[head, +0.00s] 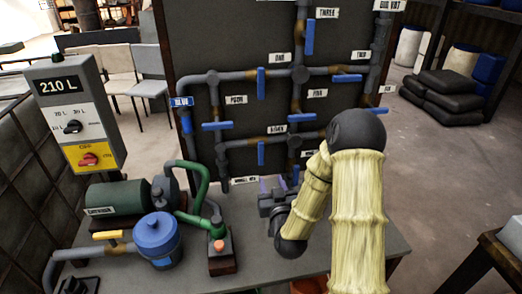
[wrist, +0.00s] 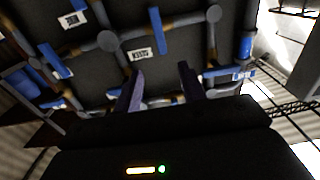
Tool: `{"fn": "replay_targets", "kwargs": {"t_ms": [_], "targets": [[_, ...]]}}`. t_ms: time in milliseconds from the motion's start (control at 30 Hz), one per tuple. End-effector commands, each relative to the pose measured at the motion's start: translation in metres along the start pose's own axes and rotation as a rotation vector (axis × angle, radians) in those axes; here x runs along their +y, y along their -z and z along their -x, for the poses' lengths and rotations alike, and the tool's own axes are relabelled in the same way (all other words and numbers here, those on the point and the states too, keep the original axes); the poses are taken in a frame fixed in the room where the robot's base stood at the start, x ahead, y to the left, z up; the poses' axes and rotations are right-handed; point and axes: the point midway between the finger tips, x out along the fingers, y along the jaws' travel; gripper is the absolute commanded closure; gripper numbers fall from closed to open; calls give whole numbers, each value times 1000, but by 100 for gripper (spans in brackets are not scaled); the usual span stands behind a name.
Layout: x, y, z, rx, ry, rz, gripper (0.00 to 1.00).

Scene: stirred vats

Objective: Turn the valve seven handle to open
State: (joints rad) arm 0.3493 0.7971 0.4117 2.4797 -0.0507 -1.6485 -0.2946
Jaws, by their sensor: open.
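Blue valve handles sit on the grey pipework of a dark panel in the head view. I cannot make out a label reading seven; one label (head: 310,153) low on the panel is partly hidden by my arm. A blue handle (head: 261,153) hangs upright on the lower pipe, and another (head: 295,174) shows beside my arm. My gripper (head: 272,184) is low in front of the panel, open and empty. In the wrist view my two fingers (wrist: 162,82) stand apart, and a long blue handle (wrist: 158,38) lies beyond the gap between them, apart from both.
A table (head: 350,262) carries a green motor (head: 118,199), a blue-lidded pot (head: 157,236), and a green hose (head: 203,178) left of my gripper. A control box (head: 78,112) reading 210 L stands at the left. Black sacks (head: 445,95) lie on the floor at the right.

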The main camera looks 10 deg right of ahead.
Motion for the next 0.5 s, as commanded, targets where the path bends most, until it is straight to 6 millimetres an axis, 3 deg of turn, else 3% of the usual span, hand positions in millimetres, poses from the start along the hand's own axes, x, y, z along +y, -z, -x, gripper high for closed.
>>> {"fn": "replay_targets", "kwargs": {"t_ms": [267, 500], "targets": [[0, 1, -17, 0, 0, -1, 59], [0, 2, -55, 1, 0, -1, 59]]}}
